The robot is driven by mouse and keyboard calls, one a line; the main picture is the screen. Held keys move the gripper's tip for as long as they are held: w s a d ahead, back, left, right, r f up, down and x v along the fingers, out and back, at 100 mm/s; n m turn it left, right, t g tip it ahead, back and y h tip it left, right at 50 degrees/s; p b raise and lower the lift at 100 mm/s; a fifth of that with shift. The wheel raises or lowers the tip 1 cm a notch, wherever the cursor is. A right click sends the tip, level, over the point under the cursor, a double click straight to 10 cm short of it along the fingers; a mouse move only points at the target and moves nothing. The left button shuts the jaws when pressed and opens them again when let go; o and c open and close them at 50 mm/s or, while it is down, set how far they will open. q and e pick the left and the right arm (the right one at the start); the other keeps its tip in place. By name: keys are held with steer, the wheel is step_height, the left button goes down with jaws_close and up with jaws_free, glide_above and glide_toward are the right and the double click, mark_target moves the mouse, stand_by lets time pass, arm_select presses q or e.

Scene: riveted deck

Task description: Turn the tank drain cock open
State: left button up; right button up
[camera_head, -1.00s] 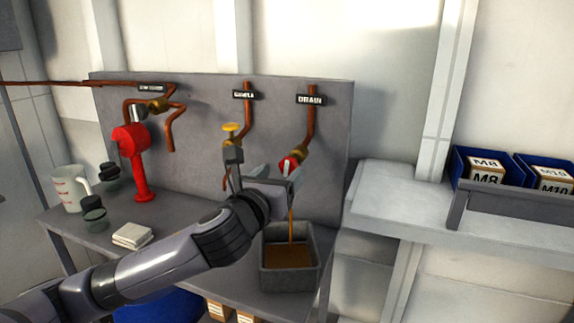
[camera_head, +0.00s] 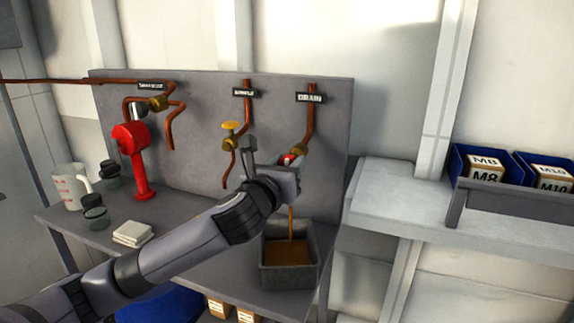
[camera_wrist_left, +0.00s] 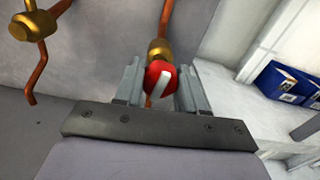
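The drain cock has a red knob with a pale bar (camera_head: 287,160) on a brass body, under the DRAIN label (camera_head: 310,98). In the left wrist view the red knob (camera_wrist_left: 161,80) sits between my finger tips, the pale bar slanting. My left gripper (camera_head: 273,162) is open, with one finger on each side of the knob; it also shows in the left wrist view (camera_wrist_left: 161,88). Whether a finger touches the knob is not clear. A brown stream (camera_head: 290,222) falls below the cock into a grey bin (camera_head: 288,280). My right gripper is not in view.
A yellow-handled valve (camera_head: 231,127) is left of the cock. A red pump-like fitting (camera_head: 133,140), a measuring jug (camera_head: 70,187), dark-lidded jars (camera_head: 95,213) and a folded cloth (camera_head: 132,233) are further left. Blue bins (camera_head: 480,160) stand on the right shelf.

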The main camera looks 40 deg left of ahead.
arm_select(q)
steer(key=shift+n+p, duration=0.45)
steer(key=shift+n, duration=0.35)
steer(key=o, duration=1.1)
steer(key=shift+c, duration=0.2)
steer(key=v, duration=0.7)
steer(key=shift+b, duration=0.4)
steer(key=shift+s, duration=0.2)
